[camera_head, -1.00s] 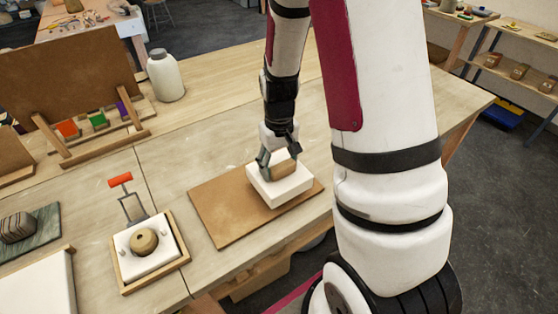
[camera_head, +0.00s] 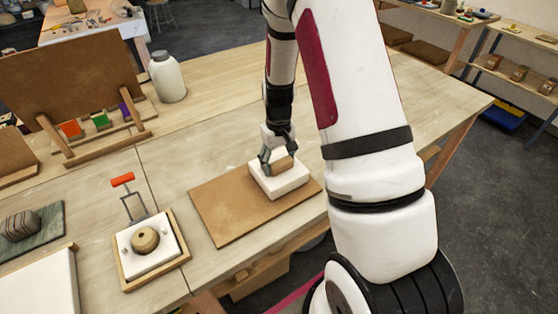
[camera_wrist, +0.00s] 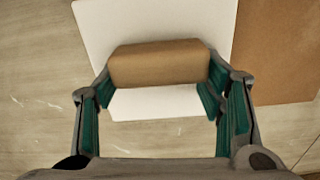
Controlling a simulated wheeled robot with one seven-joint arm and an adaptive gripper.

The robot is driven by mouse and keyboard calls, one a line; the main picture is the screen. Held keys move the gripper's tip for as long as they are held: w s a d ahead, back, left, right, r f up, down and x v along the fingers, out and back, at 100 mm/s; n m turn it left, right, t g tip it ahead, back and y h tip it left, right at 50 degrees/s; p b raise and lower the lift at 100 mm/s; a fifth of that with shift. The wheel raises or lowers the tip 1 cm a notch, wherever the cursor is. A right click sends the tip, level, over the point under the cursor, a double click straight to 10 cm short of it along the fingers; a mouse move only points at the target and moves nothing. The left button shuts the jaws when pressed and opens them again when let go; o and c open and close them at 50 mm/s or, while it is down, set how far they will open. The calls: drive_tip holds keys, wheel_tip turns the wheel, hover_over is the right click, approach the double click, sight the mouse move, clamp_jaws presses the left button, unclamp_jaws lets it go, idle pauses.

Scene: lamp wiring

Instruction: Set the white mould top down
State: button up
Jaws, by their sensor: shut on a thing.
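The white mould top (camera_head: 280,184) is a flat white block with a brown handle block (camera_head: 282,166) on its upper face. In the head view it is over the right part of a brown board (camera_head: 228,212); whether it touches the board I cannot tell. My gripper (camera_head: 278,167) is shut on the brown handle from above. The wrist view shows the handle (camera_wrist: 160,64) between my fingers, with the white slab (camera_wrist: 152,103) below it. The slab's underside is hidden.
A wooden frame (camera_head: 124,272) with a white mould half and a round tan piece stands left of the board. A red-handled wire tool (camera_head: 122,180) lies behind it. A white jar (camera_head: 167,76) and a rack (camera_head: 104,148) are further back. The board's left part is clear.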

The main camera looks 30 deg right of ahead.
drive_tip(key=o, duration=1.9)
drive_tip(key=shift+f, duration=0.1)
wheel_tip(320, 180, up, 12)
drive_tip(key=b, duration=0.2)
drive_tip(key=s+a+r+t, duration=0.1)
drive_tip(key=s+a+r, duration=0.3)
drive_tip(key=r, duration=0.3)
drive_tip(key=s+a+r+t, duration=0.2)
drive_tip(key=s+a+r, duration=0.15)
drive_tip(key=r, duration=0.35)
drive_tip(key=shift+s+a+r+n+t, duration=0.2)
drive_tip(key=shift+s+a+r+t, duration=0.25)
drive_tip(key=shift+s+a+r, duration=1.05)
drive_tip(key=shift+s+a+r+n+t, duration=0.2)
drive_tip(key=shift+s+a+r+t, duration=0.35)
drive_tip(key=shift+s, duration=1.85)
drive_tip(key=shift+s+a+r+n+t, duration=0.25)
drive_tip(key=shift+s+a+r, duration=0.55)
drive_tip(key=shift+s+a, duration=0.8)
drive_tip(key=shift+s+d, duration=0.35)
